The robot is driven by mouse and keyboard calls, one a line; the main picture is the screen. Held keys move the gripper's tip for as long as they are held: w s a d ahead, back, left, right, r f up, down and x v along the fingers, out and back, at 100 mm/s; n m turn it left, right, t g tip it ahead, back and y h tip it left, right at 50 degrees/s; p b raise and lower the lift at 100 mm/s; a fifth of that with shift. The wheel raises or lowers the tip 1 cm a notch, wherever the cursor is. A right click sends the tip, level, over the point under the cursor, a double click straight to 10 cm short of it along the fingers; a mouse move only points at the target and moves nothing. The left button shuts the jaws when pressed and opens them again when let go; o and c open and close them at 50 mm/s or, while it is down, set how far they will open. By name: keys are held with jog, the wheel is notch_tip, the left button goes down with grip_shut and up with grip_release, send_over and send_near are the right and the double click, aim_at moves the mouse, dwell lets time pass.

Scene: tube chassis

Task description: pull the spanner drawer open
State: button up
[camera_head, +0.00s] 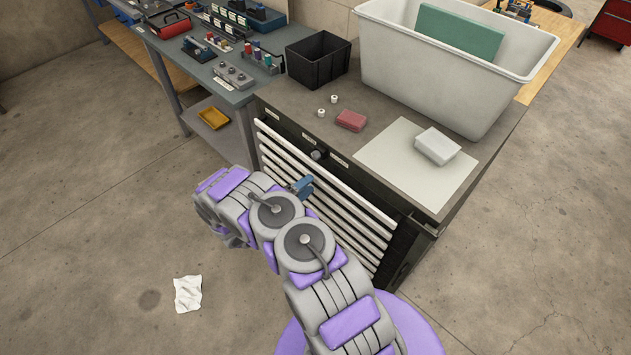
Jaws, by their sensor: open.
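The black tool cabinet (392,222) has several drawers with long white fronts (330,190) on the side facing my arm. All the drawer fronts that show look shut. I cannot tell which one is the spanner drawer, and my arm hides the lower left ones. My gripper (303,186) shows only as a small blue part at the end of my purple and grey arm, close in front of the upper drawer fronts. It is open. I cannot tell whether it touches a drawer.
On the cabinet top are a black bin (318,62), a large white tub (440,75), a red block (351,120) and a white block (437,146) on a pale sheet. A workbench (215,70) adjoins at left. The floor in front is clear except for a white cloth (188,294).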

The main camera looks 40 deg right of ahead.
aim_at(316, 180)
jog(key=shift+w+d+b, duration=0.15)
jog(key=shift+d+b, duration=0.2)
jog(key=shift+d, duration=1.95)
grip_shut()
